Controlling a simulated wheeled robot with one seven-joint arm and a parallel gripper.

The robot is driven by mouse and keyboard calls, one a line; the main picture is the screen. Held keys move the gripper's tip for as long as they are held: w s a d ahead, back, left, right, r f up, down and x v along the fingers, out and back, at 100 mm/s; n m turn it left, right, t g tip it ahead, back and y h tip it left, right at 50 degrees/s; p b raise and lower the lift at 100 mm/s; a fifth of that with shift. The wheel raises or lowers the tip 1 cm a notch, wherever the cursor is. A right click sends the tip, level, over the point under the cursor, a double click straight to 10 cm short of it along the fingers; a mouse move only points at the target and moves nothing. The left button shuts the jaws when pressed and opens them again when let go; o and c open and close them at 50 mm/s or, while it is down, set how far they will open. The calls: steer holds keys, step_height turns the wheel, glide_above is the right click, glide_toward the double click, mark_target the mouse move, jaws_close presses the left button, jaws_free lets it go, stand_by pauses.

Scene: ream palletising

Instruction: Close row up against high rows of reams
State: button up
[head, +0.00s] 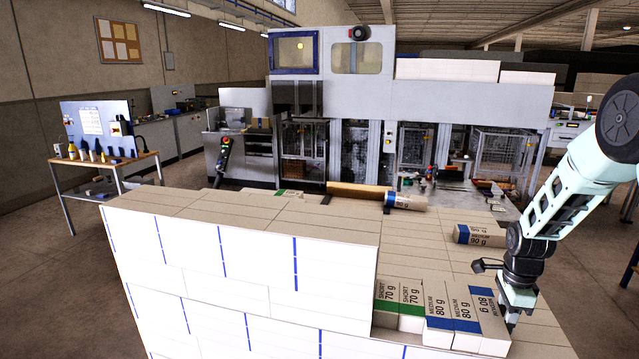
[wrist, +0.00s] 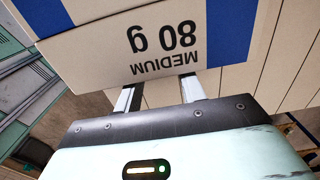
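A row of reams lies at the front right of the stack in the head view: green-banded SHORT 70 g reams (head: 400,292), then blue-banded MEDIUM 80 g reams (head: 440,312). It stands beside the high rows (head: 240,250), whose front wall rises above it on the left. My gripper (head: 514,312) points down at the right side of the last blue-banded ream (head: 484,308). In the wrist view, this ream (wrist: 160,40) lies just past the fingers. The two fingers (wrist: 160,92) stand apart with nothing visible between them; their tips are hidden by the ream. I cannot tell whether they touch it.
A loose blue-banded ream (head: 479,235) lies on the stack behind my gripper. Another ream (head: 405,202) lies at the far edge, beside a brown board (head: 358,190). A tool table (head: 105,170) stands at the left. A large grey machine (head: 400,110) fills the back.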

steer(key=shift+r+p, duration=1.1)
steer(key=shift+r, duration=0.4)
steer(key=r+p, duration=0.1)
steer(key=d+r, duration=0.1)
steer(key=d+r+p, duration=0.1)
steer(key=r, duration=0.1)
steer(key=shift+s+p, duration=0.25)
steer(key=shift+p, duration=0.1)
